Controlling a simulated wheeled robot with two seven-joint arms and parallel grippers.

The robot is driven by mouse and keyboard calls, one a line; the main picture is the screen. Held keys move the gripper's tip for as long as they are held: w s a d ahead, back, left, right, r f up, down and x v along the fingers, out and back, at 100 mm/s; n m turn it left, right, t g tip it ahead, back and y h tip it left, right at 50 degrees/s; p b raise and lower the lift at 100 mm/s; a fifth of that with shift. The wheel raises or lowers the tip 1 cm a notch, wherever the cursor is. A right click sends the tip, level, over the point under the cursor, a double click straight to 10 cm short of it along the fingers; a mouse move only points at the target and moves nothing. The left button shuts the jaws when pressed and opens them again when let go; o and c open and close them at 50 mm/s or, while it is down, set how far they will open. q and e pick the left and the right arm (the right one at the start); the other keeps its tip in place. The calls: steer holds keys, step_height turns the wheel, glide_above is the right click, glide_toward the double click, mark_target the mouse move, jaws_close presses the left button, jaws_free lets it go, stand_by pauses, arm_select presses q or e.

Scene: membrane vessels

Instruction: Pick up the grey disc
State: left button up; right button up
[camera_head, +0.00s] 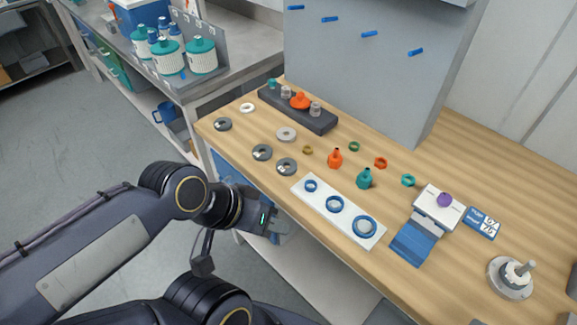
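A light grey disc with a small centre hole (286,134) lies flat on the wooden table, left of the middle. Three darker grey discs with pale marks lie near it: one at the left edge (223,124), one just below the light one (262,152), and one nearer the front edge (286,167). My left gripper (280,228) is at the table's front edge, below and apart from the discs. Its fingers are small and partly hidden, so their opening is unclear. No disc shows in it. My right gripper is not in view.
A white plate with blue rings (373,235) lies near the front edge. Orange (335,158) and teal (364,179) nozzles stand behind it. A dark block (321,123) holds small parts at the back. A white ring (247,107) lies at the far left.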

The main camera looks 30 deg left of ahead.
arm_select(q)
steer(key=shift+o, duration=0.4)
steer(key=shift+o, duration=1.3)
steer(key=shift+w+a+r, duration=0.1)
steer(key=shift+w+a, duration=0.05)
steer(key=o, duration=0.6)
steer(key=w+a+m, duration=0.1)
steer(key=w, duration=0.1)
steer(key=w+a+r+m+g+y, duration=0.1)
steer(key=w+m, duration=0.1)
steer(key=w+a+r+m, duration=0.1)
steer(key=w+m, duration=0.1)
steer(key=shift+a+g+y, duration=0.25)
steer(key=shift+g+y, duration=0.05)
steer(key=shift+g, duration=0.1)
steer(key=m+g+y, duration=0.2)
steer(key=m+g, duration=0.2)
steer(key=m, duration=1)
glide_above(286, 161)
step_height(286, 161, down, 8)
steer(key=shift+s+d+f+p, duration=0.2)
steer(key=shift+f+p, duration=0.1)
steer(key=shift+f, duration=0.9)
steer(key=shift+s+d+f+p, duration=0.1)
steer(key=shift+s+f+p, duration=0.15)
steer(key=shift+f, duration=0.95)
steer(key=shift+s+d+f+p, duration=0.15)
steer(key=shift+f+p, duration=0.15)
steer(key=shift+f, duration=0.9)
